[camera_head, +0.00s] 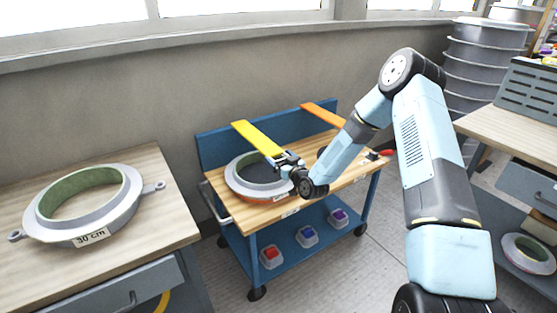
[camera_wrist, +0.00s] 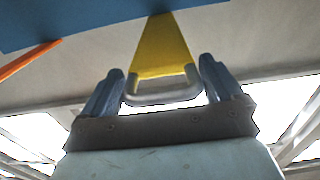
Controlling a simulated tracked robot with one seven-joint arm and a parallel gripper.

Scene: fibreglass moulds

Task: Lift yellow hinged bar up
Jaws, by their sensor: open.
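The yellow hinged bar (camera_head: 256,137) slants from the top of the blue back panel toward the front, above a round grey mould (camera_head: 236,180) on the cart. In the wrist view the yellow bar (camera_wrist: 162,50) ends in a grey loop handle (camera_wrist: 165,97). My gripper (camera_head: 283,159) is at the bar's front end. In the wrist view my gripper (camera_wrist: 162,68) is open, with one finger on each side of the handle. I cannot tell whether the fingers touch it. The handle is mostly hidden by my gripper in the head view.
An orange bar (camera_head: 322,114) lies to the right, near my forearm. The cart's lower shelf (camera_head: 284,251) holds several small bins. A 30 cm mould (camera_head: 113,220) sits on the left bench. A stack of grey moulds (camera_head: 481,60) and another bench stand right.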

